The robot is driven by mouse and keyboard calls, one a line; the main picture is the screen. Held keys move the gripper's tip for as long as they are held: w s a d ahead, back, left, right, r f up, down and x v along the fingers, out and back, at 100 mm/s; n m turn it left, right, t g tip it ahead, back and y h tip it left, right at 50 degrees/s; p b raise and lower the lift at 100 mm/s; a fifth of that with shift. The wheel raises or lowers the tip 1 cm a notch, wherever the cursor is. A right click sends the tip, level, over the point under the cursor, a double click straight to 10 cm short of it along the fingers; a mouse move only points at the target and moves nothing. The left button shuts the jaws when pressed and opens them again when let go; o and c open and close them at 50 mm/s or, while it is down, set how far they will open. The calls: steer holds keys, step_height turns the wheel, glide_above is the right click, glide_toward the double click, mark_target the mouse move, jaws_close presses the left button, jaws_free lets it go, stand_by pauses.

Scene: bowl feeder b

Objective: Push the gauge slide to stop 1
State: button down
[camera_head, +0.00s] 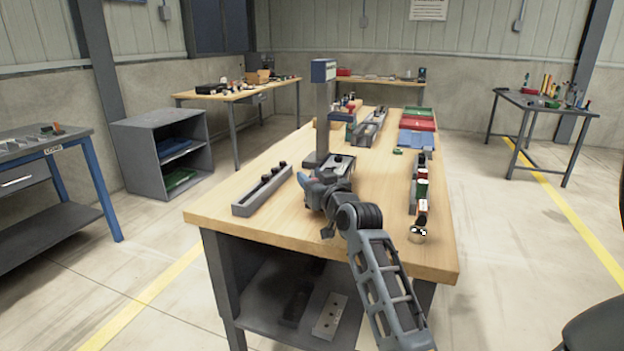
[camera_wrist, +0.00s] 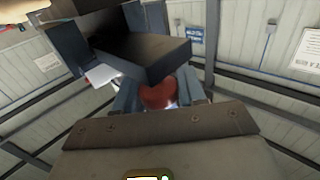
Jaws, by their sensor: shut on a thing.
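My gripper (camera_head: 304,181) is low over the near part of the workbench, just in front of a grey post. In the wrist view its blue-grey fingers (camera_wrist: 158,92) are shut on a red rounded piece (camera_wrist: 158,96). I cannot tell whether this piece belongs to the gauge slide. A dark block (camera_wrist: 140,52) lies just beyond the fingertips in that view. The grey post (camera_head: 322,120) stands upright with a blue-topped box (camera_head: 323,71) on it. A grey fixture (camera_head: 341,162) sits at its foot, partly hidden by my gripper. No stop number is readable.
A long grey rail (camera_head: 242,209) with dark knobs lies left of my gripper. A row of small parts (camera_head: 421,190) runs along the bench's right side. Red (camera_head: 419,124) and blue (camera_head: 416,139) trays are farther back. Bare wood (camera_head: 385,215) lies right of my gripper.

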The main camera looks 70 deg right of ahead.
steer(key=d+b, duration=0.1)
steer(key=d, duration=0.2)
steer(key=d+b, duration=0.4)
steer(key=d, duration=0.1)
steer(key=shift+w+d+f, duration=0.15)
steer(key=shift+w+d, duration=0.2)
steer(key=shift+d, duration=0.4)
steer(key=c, duration=0.8)
jaws_free()
steer(key=b+v, duration=0.1)
steer(key=v, duration=0.6)
steer(key=shift+s+a, duration=0.25)
steer(key=shift+a, duration=0.05)
